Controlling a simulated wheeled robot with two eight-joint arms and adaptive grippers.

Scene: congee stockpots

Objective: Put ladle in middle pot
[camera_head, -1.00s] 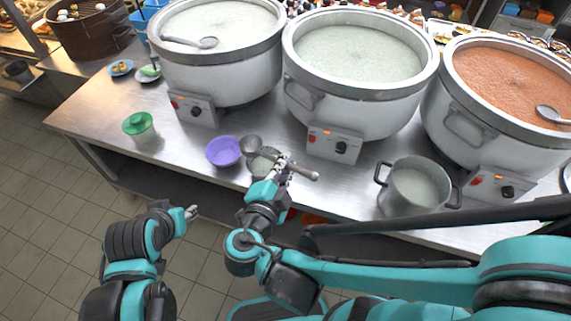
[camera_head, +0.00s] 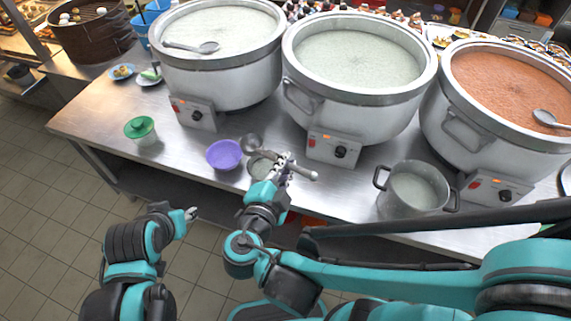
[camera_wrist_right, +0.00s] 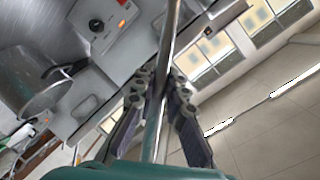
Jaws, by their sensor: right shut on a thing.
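A metal ladle with a round bowl (camera_head: 252,143) and a straight handle is held by my right gripper (camera_head: 282,166). The gripper is shut on the handle, which also shows between the fingers in the right wrist view (camera_wrist_right: 165,70). The ladle is above the front edge of the table, in front of the middle pot (camera_head: 358,110). The middle pot is large, grey-white and full of pale congee. My left gripper (camera_head: 190,213) is low at the left, in front of the table, away from everything; its fingers are too small to judge.
A left pot (camera_head: 225,78) and a right pot (camera_head: 470,140) of red-orange congee flank the middle one, each with a ladle resting in it.

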